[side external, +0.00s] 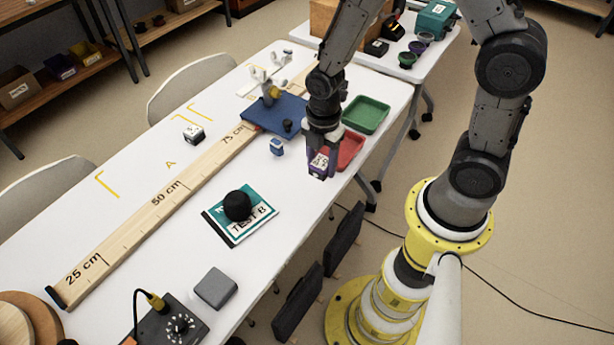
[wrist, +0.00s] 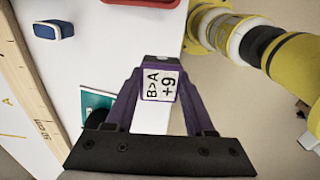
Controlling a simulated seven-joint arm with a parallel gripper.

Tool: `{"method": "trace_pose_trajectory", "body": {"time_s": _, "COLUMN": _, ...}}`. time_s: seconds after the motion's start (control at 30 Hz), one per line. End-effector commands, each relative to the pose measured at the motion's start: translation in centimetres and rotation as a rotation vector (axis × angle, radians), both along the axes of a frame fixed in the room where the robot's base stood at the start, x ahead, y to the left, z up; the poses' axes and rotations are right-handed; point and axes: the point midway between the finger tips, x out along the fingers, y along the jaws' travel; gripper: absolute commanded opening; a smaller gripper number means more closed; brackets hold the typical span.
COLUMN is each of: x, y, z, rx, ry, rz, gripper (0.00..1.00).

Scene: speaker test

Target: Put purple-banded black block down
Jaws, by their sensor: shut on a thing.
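The purple-banded black block (wrist: 161,86) is between my gripper's purple fingers in the wrist view, its white label reading "B>A +9" towards the camera. My gripper (side external: 321,166) is shut on it. In the side view the block (side external: 319,164) shows small, label visible, just in front of the red tray (side external: 349,150) and near the table's right edge. The block seems held above the white table (side external: 150,210); its exact height is hard to tell. The fingers hide parts of its sides.
A black ball (side external: 238,205) rests on the "TEST B" card (side external: 262,215). A small blue object (side external: 277,146), blue mat (side external: 268,113), green tray (side external: 366,114), wooden ruler (side external: 165,200), white cube (side external: 194,134), grey block (side external: 215,287) and control box (side external: 170,322) surround clear table patches.

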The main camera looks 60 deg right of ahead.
Motion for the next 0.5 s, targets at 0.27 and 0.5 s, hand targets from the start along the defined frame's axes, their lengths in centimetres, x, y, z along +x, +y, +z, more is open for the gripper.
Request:
{"method": "trace_pose_trajectory", "body": {"time_s": 0.27, "x": 2.9, "y": 0.2, "z": -3.5, "rx": 0.000, "ry": 0.001, "rz": 0.000, "gripper": 0.00}}
{"method": "trace_pose_trajectory", "body": {"time_s": 0.5, "x": 3.7, "y": 0.2, "z": -5.2, "rx": 0.000, "ry": 0.003, "rz": 0.000, "gripper": 0.00}}
